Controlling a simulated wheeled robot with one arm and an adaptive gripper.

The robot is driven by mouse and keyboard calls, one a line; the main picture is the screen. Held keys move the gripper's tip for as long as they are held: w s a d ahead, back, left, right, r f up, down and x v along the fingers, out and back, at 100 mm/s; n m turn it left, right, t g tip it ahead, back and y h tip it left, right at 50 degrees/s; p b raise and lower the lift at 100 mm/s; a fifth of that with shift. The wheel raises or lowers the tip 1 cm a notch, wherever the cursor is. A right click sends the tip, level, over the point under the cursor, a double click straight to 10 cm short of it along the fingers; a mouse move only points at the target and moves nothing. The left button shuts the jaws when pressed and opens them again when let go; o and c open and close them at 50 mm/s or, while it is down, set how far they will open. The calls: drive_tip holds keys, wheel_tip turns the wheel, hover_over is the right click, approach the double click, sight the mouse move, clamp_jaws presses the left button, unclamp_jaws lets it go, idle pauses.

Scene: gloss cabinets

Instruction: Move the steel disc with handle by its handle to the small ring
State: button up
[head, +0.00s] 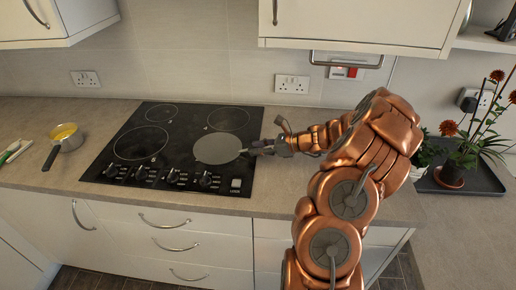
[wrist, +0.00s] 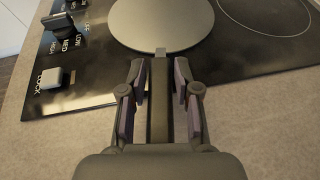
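The steel disc (head: 217,149) is a flat grey round plate lying on the front right of the black hob. It fills the upper middle of the wrist view (wrist: 160,18). Its dark handle (wrist: 159,100) points toward me between my gripper's fingers. My gripper (head: 258,148) is at the hob's right edge; in the wrist view (wrist: 159,75) narrow gaps show between both fingers and the handle. The back left ring (head: 162,111) looks the smallest visible and is bare. Whatever marking lies under the disc is hidden.
The hob (head: 105,165) also has a large front left ring (head: 140,142) and a back right ring (head: 228,118), both bare. Knobs (head: 174,176) line its front edge. A potted plant (head: 452,172) stands right.

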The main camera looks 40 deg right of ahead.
drive_tip(key=o, duration=0.3)
drive_tip(key=v, duration=1.2)
drive_tip(key=shift+r, duration=0.1)
idle(0.3)
drive_tip(key=s+a+r+n+g, duration=0.25)
drive_tip(key=a+n, duration=0.25)
drive_tip(key=a, duration=0.5)
drive_tip(key=s+a+r+n+g, duration=0.2)
drive_tip(key=a+n+g, duration=0.25)
drive_tip(key=a, duration=0.45)
drive_tip(key=s+a+r+n+g, duration=0.2)
drive_tip(key=a+n, duration=0.3)
drive_tip(key=a, duration=0.5)
drive_tip(key=s+a+n+g+h, duration=0.3)
drive_tip(key=s+a+n, duration=0.35)
drive_tip(key=s, duration=0.35)
drive_tip(key=s+d+n+h, duration=0.1)
drive_tip(key=s+n+h, duration=0.1)
drive_tip(key=s, duration=0.2)
drive_tip(key=s+d+n+h, duration=0.1)
drive_tip(key=s+n, duration=0.1)
drive_tip(key=s, duration=0.2)
drive_tip(key=s+d+n+h, duration=0.1)
drive_tip(key=s+n+h, duration=0.1)
drive_tip(key=s+n, duration=0.1)
drive_tip(key=shift+s+d+f+h, duration=0.25)
drive_tip(key=shift+s+d+h, duration=0.05)
drive_tip(key=shift+s, duration=0.15)
